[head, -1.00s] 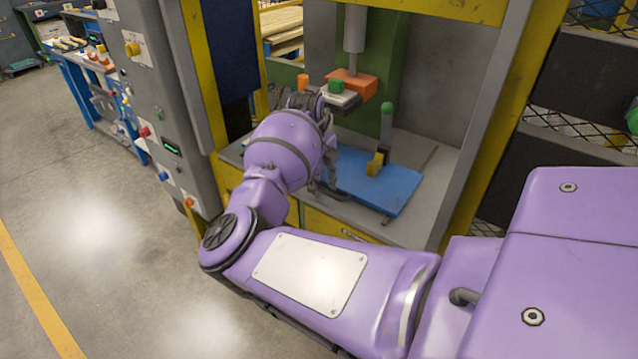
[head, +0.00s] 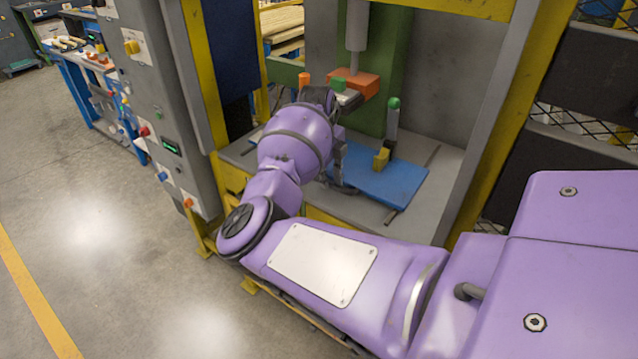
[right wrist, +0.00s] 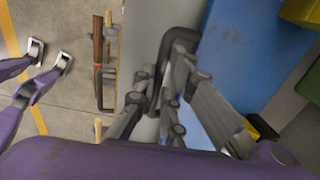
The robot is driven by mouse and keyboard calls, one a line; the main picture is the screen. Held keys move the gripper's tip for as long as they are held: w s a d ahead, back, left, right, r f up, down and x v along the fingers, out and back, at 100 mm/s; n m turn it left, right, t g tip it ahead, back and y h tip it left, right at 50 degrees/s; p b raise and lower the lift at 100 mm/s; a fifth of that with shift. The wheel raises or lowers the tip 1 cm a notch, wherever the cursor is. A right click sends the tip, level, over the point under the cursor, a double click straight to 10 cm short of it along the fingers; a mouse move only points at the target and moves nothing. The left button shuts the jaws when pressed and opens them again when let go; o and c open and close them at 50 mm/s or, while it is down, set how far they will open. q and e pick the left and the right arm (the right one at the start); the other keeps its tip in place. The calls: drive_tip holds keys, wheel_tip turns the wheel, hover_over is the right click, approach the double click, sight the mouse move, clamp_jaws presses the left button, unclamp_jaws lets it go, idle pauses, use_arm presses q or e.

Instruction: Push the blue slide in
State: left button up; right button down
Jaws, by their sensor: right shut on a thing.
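The blue slide (head: 400,183) is a flat plate lying on the grey bed of the press, partly hidden by my right arm. A yellow block and an upright clamp with a green knob (head: 393,103) stand on it. A dark bent handle (right wrist: 183,38) is at its front edge. My right gripper (right wrist: 163,76) is shut on this handle; in the head view the gripper (head: 338,165) is mostly behind my purple wrist. In the right wrist view the slide (right wrist: 235,50) is just right of the fingers. My left gripper is not in view.
Yellow posts (head: 515,110) frame the opening on both sides. A grey control cabinet (head: 150,90) stands left. The floor at left is clear.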

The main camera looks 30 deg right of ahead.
drive_tip(key=shift+w+d+f, duration=0.1)
drive_tip(key=shift+w+d, duration=0.15)
drive_tip(key=shift+d, duration=0.4)
drive_tip(key=shift+r, duration=0.25)
drive_tip(key=c, duration=1.8)
unclamp_jaws()
drive_tip(key=shift+d+f, duration=0.1)
drive_tip(key=shift+c, duration=0.2)
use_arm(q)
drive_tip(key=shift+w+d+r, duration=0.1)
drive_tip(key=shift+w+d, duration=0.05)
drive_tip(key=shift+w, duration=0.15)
use_arm(e)
wheel_tip(320, 180, up, 12)
drive_tip(key=a, duration=0.2)
drive_tip(key=shift+s, duration=0.4)
drive_tip(key=shift+f, duration=0.1)
